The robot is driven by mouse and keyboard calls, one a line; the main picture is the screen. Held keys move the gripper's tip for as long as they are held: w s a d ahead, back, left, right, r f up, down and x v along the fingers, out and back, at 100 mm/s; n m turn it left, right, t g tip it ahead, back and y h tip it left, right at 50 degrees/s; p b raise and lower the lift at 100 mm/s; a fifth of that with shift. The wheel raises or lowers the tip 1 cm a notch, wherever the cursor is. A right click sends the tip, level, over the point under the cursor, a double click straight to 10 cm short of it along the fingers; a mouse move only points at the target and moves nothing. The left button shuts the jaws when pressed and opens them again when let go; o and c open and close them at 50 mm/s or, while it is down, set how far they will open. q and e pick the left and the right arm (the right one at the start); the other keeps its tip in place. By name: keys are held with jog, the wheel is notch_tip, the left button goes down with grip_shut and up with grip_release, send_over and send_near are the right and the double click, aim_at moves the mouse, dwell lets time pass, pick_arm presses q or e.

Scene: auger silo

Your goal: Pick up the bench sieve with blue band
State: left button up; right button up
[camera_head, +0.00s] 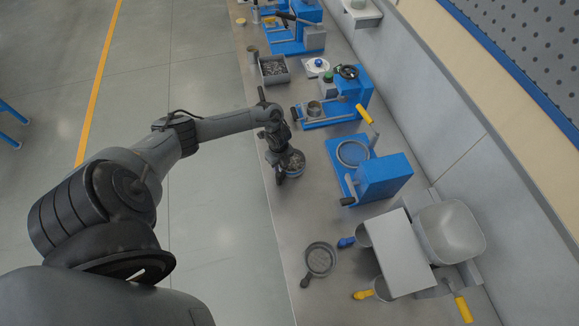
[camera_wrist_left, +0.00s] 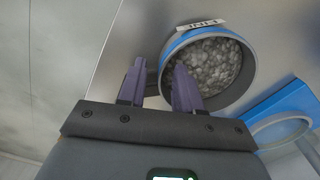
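The bench sieve with blue band (camera_head: 296,161) stands on the steel bench, partly hidden behind my left gripper (camera_head: 281,174) in the head view. In the left wrist view the sieve (camera_wrist_left: 250,72) is round and grey with a blue band, a pale label on its side and grey lumps inside. My left gripper (camera_wrist_left: 158,76) is open at the sieve's near left wall. One finger is outside the wall and the other overlaps the sieve's opening. I cannot tell whether either finger touches it. My right gripper is not in view.
A blue press-like machine (camera_head: 385,177) with a round plate stands right of the sieve. A dark round pan with a handle (camera_head: 320,258) lies nearer on the bench (camera_head: 290,225). A grey bin of lumps (camera_head: 273,69) stands farther back. The bench's left edge is close.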

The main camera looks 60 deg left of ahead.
pick_arm(q)
jog(key=shift+f, duration=1.15)
jog(key=shift+c, duration=0.3)
grip_shut()
jog(key=shift+w, duration=0.1)
